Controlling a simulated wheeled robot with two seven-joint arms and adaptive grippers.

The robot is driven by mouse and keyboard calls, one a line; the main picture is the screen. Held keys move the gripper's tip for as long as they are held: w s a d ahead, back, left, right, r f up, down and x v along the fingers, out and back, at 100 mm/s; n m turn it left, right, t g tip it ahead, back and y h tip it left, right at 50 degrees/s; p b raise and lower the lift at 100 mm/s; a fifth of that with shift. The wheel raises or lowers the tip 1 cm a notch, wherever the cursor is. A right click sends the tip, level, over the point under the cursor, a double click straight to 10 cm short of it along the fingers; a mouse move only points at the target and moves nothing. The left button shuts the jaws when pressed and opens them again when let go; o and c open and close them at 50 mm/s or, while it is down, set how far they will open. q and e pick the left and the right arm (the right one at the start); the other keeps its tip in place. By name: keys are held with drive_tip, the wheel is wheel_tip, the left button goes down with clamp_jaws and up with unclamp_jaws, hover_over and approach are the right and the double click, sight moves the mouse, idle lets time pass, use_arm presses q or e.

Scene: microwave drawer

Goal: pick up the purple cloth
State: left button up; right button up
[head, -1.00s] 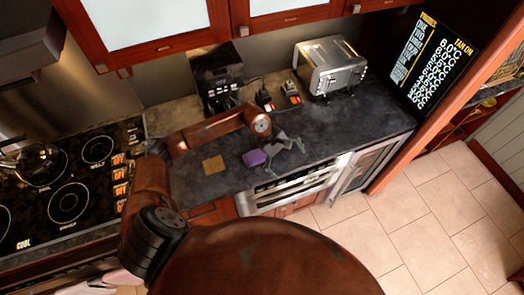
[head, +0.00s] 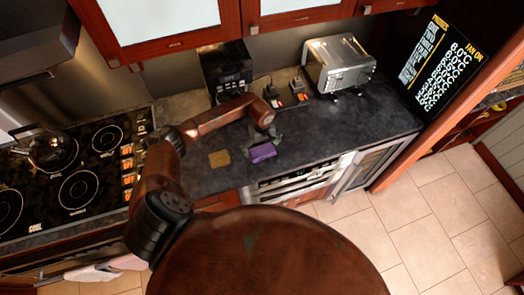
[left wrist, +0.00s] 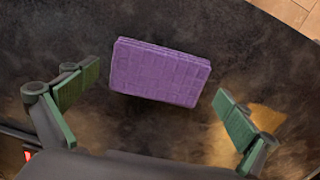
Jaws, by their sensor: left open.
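The purple cloth (head: 263,153) is a small folded, waffle-textured block lying on the dark countertop (head: 345,125), close to its front edge. My left gripper (head: 263,141) is right over the cloth in the head view and partly covers it. In the left wrist view the whole cloth (left wrist: 160,72) shows, slightly tilted in the picture. The open left gripper (left wrist: 158,82) has one green-padded finger on each side of it. Gaps show between both fingers and the cloth. Nothing is held. My right gripper is not in view.
A tan square mat (head: 219,159) lies left of the cloth. A black coffee machine (head: 228,72), small dark bottles (head: 273,95) and a steel toaster (head: 340,65) stand behind. A stove (head: 80,175) with a kettle (head: 48,151) is at left. The counter right of the cloth is clear.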

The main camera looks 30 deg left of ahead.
use_arm(q)
drive_tip(key=shift+f, duration=0.1)
drive_tip(key=c, duration=0.9)
drive_tip(key=shift+c, duration=0.2)
drive_tip(key=shift+r+b, duration=0.45)
drive_tip(key=shift+r, duration=0.05)
drive_tip(key=s+d+r+b, duration=0.5)
drive_tip(key=s+d+r, duration=0.2)
drive_tip(key=d+r, duration=0.5)
drive_tip(key=shift+s+b, duration=0.25)
drive_tip(key=shift+b, duration=0.1)
